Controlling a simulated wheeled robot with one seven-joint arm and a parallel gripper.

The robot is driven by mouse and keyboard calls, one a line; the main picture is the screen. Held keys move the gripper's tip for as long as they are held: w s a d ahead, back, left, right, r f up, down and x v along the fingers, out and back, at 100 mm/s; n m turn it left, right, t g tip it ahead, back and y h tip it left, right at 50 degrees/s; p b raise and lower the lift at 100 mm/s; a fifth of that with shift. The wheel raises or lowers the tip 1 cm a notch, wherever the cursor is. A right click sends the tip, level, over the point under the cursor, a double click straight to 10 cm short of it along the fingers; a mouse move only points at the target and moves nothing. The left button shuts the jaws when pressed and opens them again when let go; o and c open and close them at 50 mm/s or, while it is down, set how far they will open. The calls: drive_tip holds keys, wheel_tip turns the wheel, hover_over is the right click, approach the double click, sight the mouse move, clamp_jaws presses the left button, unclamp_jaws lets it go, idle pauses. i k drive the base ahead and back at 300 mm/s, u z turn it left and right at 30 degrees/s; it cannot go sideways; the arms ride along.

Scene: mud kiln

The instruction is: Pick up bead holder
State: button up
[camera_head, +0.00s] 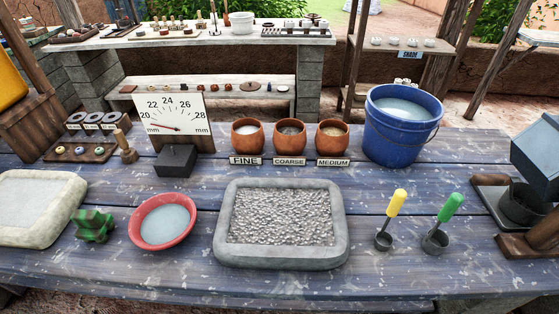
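No thing in view is labelled as a bead holder. At the left, a small upright wooden piece (125,147) with a round base and a narrow handle stands on the blue table (300,283). Beside it, to its left, lies a dark wooden board (97,157) with several small coloured beads in a row. I cannot tell which of the two is the bead holder. My gripper is not in view.
A gauge (172,117) and dark block (176,161) stand right of the wooden piece. A red bowl (139,236), green lump (95,225) and pale tray (70,212) lie in front. A gravel tray (225,225) and blue bucket (395,140) are further right.

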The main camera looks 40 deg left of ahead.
sight(93, 225)
drive_tip(key=u, duration=2.4)
drive_tip(key=i, duration=0.2)
drive_tip(key=u, duration=0.25)
